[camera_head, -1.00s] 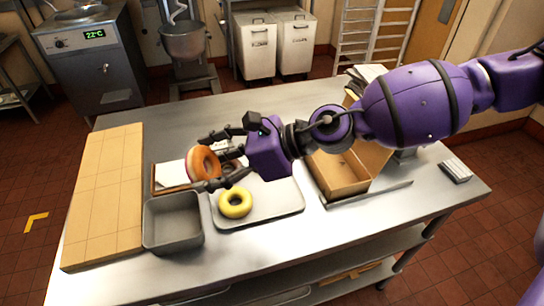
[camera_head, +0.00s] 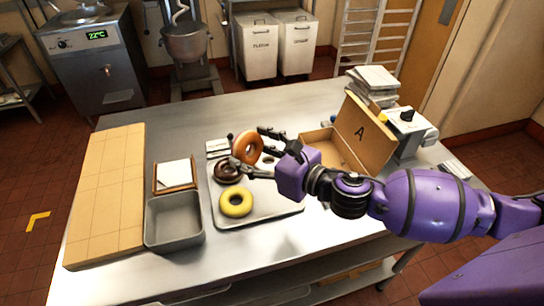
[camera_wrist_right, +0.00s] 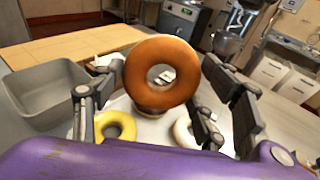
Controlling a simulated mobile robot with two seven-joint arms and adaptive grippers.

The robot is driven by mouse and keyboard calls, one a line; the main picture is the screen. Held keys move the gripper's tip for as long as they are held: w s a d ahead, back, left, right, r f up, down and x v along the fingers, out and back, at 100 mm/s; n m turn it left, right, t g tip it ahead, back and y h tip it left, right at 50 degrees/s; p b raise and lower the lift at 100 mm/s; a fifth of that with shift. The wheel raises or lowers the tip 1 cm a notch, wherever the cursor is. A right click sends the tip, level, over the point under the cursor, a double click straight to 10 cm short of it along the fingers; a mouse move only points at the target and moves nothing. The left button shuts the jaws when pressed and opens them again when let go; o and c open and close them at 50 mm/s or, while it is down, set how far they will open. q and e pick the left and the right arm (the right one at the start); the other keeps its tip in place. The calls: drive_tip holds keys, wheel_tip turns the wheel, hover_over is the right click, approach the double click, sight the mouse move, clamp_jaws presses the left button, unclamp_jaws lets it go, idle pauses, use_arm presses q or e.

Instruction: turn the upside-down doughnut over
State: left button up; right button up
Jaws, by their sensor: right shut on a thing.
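My right gripper (camera_head: 248,147) is shut on a brown doughnut (camera_head: 238,147), held on edge above the metal tray (camera_head: 283,208). In the right wrist view the held doughnut (camera_wrist_right: 133,75) shows its plain brown face, between the fingers (camera_wrist_right: 160,92); its other face is hidden there. A dark chocolate doughnut (camera_head: 222,173) lies on the tray behind and below it. A yellow doughnut (camera_head: 236,212) lies on the tray nearer the front. A pale doughnut (camera_wrist_right: 183,130) shows partly in the right wrist view, behind a finger. My left gripper is not in view.
Left of the tray are a grey bin (camera_head: 173,240), a wood-framed white pad (camera_head: 158,187) and a large wooden board (camera_head: 105,190). An open cardboard box (camera_head: 368,135) stands right of the tray, with a scale-like device (camera_head: 412,128) beyond. The table's back left is clear.

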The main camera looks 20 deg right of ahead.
drive_tip(key=shift+w+d+f+m+t+h, duration=0.1)
drive_tip(key=shift+d+f+m+t+h, duration=0.35)
drive_tip(key=shift+d+f, duration=0.5)
drive_tip(key=shift+w+d+f+m+t+h, duration=0.15)
drive_tip(key=shift+d+f+m+t+h, duration=0.35)
drive_tip(key=shift+f, duration=0.85)
drive_tip(key=shift+w+d+f+m+t+h, duration=0.1)
drive_tip(key=shift+d+f+m+t+h, duration=0.2)
drive_tip(key=shift+d+f, duration=0.7)
wheel_tip(320, 180, down, 3)
drive_tip(key=shift+s+a+f+b, duration=0.1)
drive_tip(key=shift+a+f+b, duration=0.05)
drive_tip(key=shift+b, duration=0.25)
drive_tip(key=shift+f, duration=0.35)
drive_tip(key=shift+f+b, duration=0.25)
drive_tip(key=shift+b, duration=0.2)
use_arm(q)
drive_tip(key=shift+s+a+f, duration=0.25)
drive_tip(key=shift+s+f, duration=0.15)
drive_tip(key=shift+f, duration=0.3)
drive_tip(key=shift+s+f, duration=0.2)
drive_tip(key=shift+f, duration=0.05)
use_arm(e)
drive_tip(key=shift+f, duration=0.1)
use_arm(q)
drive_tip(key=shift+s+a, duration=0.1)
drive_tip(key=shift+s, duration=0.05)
use_arm(e)
drive_tip(key=o, duration=1.3)
